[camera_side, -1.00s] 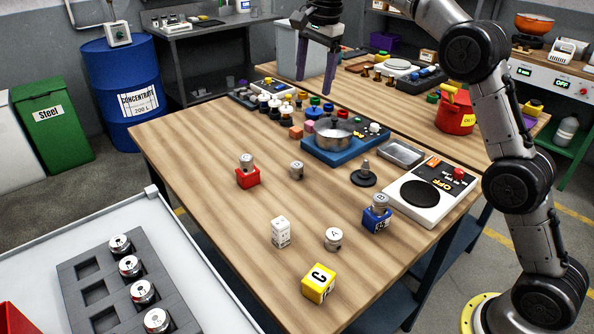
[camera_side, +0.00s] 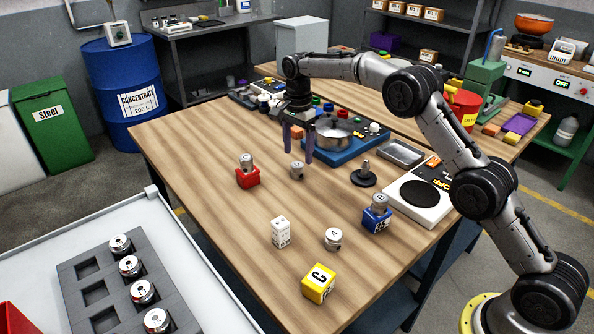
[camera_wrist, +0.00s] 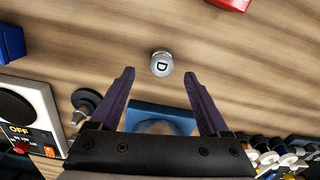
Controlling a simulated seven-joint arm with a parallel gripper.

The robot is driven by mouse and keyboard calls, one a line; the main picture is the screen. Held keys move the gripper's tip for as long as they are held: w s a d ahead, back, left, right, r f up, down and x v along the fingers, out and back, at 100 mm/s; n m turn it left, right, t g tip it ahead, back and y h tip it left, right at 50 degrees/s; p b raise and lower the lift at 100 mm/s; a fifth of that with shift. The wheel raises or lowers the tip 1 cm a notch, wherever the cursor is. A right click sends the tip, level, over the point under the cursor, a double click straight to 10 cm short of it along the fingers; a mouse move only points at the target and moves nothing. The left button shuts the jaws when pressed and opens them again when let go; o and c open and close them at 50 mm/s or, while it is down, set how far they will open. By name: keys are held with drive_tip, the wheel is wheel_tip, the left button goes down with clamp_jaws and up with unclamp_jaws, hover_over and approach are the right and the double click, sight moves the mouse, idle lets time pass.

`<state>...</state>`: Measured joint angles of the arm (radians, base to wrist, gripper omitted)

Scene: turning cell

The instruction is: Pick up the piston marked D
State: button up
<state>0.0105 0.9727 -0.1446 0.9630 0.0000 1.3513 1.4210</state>
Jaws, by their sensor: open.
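The piston marked D (camera_wrist: 162,64) is a small grey metal cylinder standing on the wooden table, its letter D facing up in the wrist view. In the side view the same piston (camera_side: 297,171) stands alone to the right of the red block. My gripper (camera_side: 298,157) is open and empty, fingers pointing down, close to the piston and apparently above it. In the wrist view my gripper (camera_wrist: 158,72) has its fingers spread wide, with the piston centred just beyond the fingertips and nothing between them.
A piston on a red block (camera_side: 247,177) stands to the left. A dark post on a disc (camera_side: 364,178) is to the right. Piston A (camera_side: 333,239) and a white block (camera_side: 281,233) stand nearer the front.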

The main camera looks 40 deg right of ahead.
sight(297, 164)
drive_tip(key=shift+w+f, duration=0.1)
drive_tip(key=shift+f, duration=2.85)
drive_tip(key=shift+c, duration=0.2)
drive_tip(key=shift+r, duration=0.1)
clamp_jaws()
